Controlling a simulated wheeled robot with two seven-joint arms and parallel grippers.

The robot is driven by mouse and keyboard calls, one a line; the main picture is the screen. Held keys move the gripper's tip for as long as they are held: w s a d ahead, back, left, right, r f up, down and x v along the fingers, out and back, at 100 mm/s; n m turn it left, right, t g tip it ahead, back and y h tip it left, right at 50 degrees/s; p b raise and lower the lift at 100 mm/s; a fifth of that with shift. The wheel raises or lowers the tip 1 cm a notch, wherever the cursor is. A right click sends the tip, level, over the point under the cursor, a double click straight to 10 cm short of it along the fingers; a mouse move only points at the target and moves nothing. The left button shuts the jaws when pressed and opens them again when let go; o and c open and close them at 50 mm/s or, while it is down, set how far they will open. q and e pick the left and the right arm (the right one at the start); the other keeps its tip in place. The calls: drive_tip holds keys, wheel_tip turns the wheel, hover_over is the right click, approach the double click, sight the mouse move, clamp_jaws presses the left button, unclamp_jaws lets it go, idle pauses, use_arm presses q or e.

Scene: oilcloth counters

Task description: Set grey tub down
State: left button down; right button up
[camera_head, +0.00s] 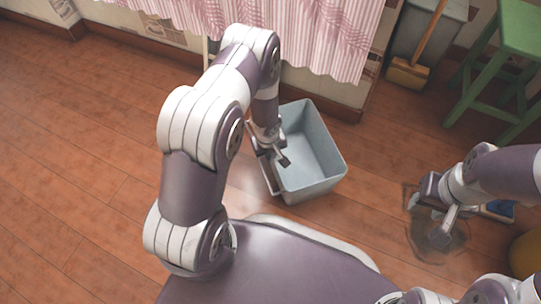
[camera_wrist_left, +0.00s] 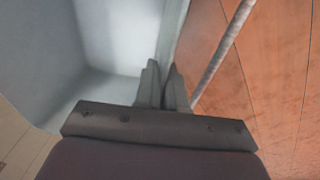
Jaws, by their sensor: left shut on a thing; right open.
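The grey tub (camera_head: 318,150) is an open, empty, box-shaped container with pale blue-grey walls, upright in the middle of the head view. My left gripper (camera_head: 279,157) is shut on its left wall near the rim. In the left wrist view the tub (camera_wrist_left: 115,35) fills the upper left, and the left gripper's fingers (camera_wrist_left: 164,85) pinch the wall's edge. I cannot tell whether the tub's base touches the floor. My right gripper (camera_head: 445,215) is open and empty, low on the right, apart from the tub.
A dark wet-looking patch (camera_head: 432,240) lies on the wooden floor under my right gripper. A blue item (camera_head: 498,210) is beside it. A broom (camera_head: 410,70), a green stool (camera_head: 515,45) and a pink curtain (camera_head: 310,30) stand behind. The floor at left is clear.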

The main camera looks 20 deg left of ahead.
use_arm(q)
drive_tip(key=shift+w+r, duration=0.1)
drive_tip(key=shift+r, duration=0.05)
drive_tip(key=c, duration=1.2)
unclamp_jaws()
drive_tip(key=shift+c, duration=0.2)
